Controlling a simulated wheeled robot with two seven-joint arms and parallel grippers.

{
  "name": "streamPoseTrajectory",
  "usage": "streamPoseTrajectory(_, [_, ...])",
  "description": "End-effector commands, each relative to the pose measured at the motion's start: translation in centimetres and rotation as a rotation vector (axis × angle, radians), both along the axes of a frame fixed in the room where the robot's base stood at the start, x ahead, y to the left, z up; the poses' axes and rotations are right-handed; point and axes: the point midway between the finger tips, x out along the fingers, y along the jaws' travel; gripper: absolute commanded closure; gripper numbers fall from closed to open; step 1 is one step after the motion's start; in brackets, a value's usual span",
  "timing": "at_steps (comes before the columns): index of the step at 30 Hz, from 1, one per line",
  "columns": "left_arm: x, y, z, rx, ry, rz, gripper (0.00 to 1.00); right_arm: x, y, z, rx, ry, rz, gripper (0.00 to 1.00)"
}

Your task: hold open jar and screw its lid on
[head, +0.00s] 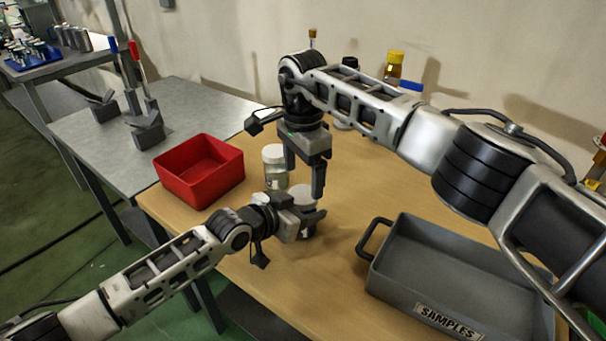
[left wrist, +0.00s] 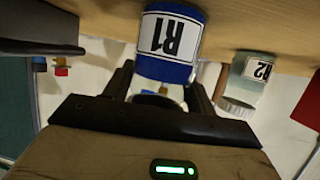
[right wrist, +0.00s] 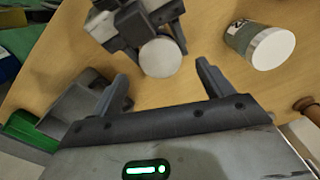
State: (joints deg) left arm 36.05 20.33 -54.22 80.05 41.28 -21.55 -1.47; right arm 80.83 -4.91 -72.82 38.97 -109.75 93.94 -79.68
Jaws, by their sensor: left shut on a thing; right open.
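Upside down in the left wrist view, the jar's end towards me is partly cut by the gripper. From the right wrist view its top is a plain pale disc (right wrist: 160,57); I cannot tell whether this is a lid or the mouth. My right gripper (head: 304,182) is open and empty, pointing down just above the R1 jar. It also shows in the right wrist view (right wrist: 163,77), both fingers apart and clear of the disc.
A second jar, R2 (head: 275,168), with a white lid (right wrist: 270,48), stands close behind. A red bin (head: 198,172) is at the left. A grey SAMPLES tray (head: 450,265) with a handle is at the right. Bottles (head: 394,68) stand at the back. The table front is clear.

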Motion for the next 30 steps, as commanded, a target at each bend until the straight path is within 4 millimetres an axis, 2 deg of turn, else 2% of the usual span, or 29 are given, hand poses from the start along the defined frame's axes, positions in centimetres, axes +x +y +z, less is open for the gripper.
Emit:
streamPoseTrajectory(3, [0.0, 0.0, 0.0, 0.001, 0.001, 0.0, 1.0, 0.0, 0.0, 0.5, 0.001, -0.002, 0.0, 0.24])
streamPoseTrajectory(9, [0.0, 0.0, -0.1, 0.001, 0.001, 0.0, 1.0, 0.0, 0.0, 3.5, 0.002, -0.001, 0.0, 0.24])
streamPoseTrajectory(17, [0.0, 0.0, 0.0, 0.001, 0.001, 0.0, 1.0, 0.0, 0.0, 3.4, 0.001, 0.001, 0.0, 0.24])
streamPoseTrajectory(23, [0.0, 0.0, 0.0, 0.001, 0.001, 0.0, 1.0, 0.0, 0.0, 1.9, 0.001, 0.003, 0.0, 0.24])
streamPoseTrajectory(30, [0.0, 0.0, 0.0, 0.001, 0.001, 0.0, 1.0, -0.1, 0.0, -1.9, 0.0, 0.004, -0.001, 0.24])
